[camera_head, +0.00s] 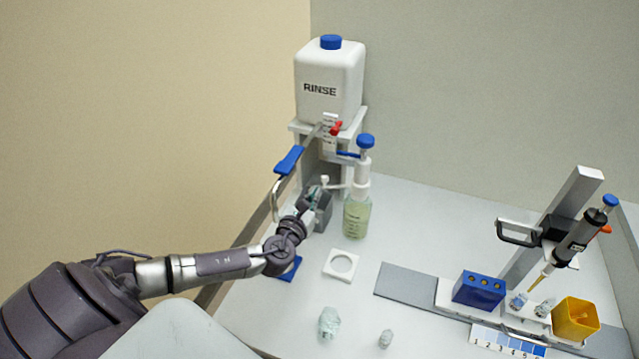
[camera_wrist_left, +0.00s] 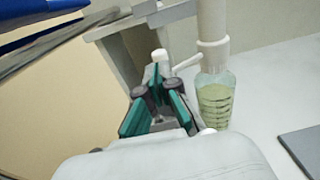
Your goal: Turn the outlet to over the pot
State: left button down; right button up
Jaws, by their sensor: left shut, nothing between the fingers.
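The bottle (camera_head: 356,219) of pale green liquid carries a white dispenser with a blue top (camera_head: 365,141). Its thin white outlet (camera_head: 336,185) points left from the dispenser and ends in a small white tip. In the left wrist view the outlet (camera_wrist_left: 187,63) lies just beyond the fingers. My left gripper (camera_head: 318,194) is beside the outlet tip, shut and empty; its teal fingers (camera_wrist_left: 158,92) show in the wrist view. Whether they touch the outlet I cannot tell. I cannot make out a pot for certain. My right gripper is not in view.
A white RINSE container (camera_head: 329,80) stands on a white stand behind, with a blue lever (camera_head: 289,160) nearby. A white plate with a round hole (camera_head: 341,277) lies in front. A pipette (camera_head: 580,243) and blue rack (camera_head: 480,289) are at right.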

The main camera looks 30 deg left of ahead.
aim_at(323, 181)
pick_arm(q)
jog(key=x, duration=0.2)
jog(key=shift+w, duration=0.25)
jog(key=shift+w+a, duration=0.1)
jog(key=shift+w, duration=0.2)
jog(key=shift+w+f, duration=0.1)
jog(key=shift+w, duration=0.15)
jog(key=shift+w+a+b, duration=0.65)
jog(key=shift+w+a, duration=0.3)
jog(key=shift+a, duration=0.2)
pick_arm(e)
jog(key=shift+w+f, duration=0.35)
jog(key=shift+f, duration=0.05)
